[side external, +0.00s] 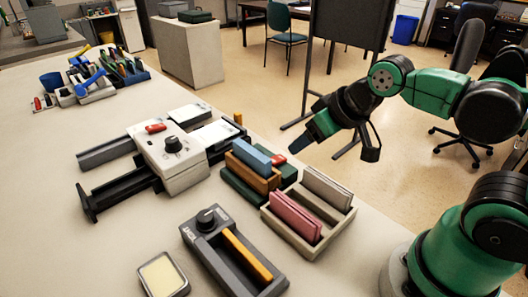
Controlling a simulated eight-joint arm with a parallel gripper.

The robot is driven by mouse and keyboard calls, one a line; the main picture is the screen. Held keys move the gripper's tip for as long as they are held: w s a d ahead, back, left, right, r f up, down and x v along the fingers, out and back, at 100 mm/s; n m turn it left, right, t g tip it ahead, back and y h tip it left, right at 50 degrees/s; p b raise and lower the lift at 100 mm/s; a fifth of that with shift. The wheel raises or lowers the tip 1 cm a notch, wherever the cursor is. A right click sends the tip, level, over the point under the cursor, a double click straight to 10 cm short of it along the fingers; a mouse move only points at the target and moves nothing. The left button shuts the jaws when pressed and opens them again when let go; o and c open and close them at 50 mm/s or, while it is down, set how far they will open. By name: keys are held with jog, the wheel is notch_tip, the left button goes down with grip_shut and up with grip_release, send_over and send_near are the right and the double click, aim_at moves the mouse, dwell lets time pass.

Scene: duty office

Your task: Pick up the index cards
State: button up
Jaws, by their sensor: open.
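A beige divided tray (284,233) stands near the table's right edge. A stack of pink cards (296,216) stands in its near-left part, and a stack of pale grey cards (328,186) stands in its far-right part. Which stack is the index cards, I cannot tell for sure. My gripper (335,148) is open and empty, up and behind the tray in the picture, apart from both stacks. The middle of the tray between the stacks looks empty.
A green holder (236,186) with a blue block (251,156) and a brown block (251,178) sits just left of the tray. A grey device with a yellow bar (247,255) is in front. A white machine (170,160) stands further left.

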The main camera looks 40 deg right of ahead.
jog(key=g, duration=0.7)
send_over(251, 148)
jog(key=shift+s+d+f, duration=0.1)
jog(key=shift+s+f, duration=0.2)
jog(key=shift+f, duration=0.3)
jog(key=shift+w+f, duration=0.3)
jog(key=shift+f, duration=2.85)
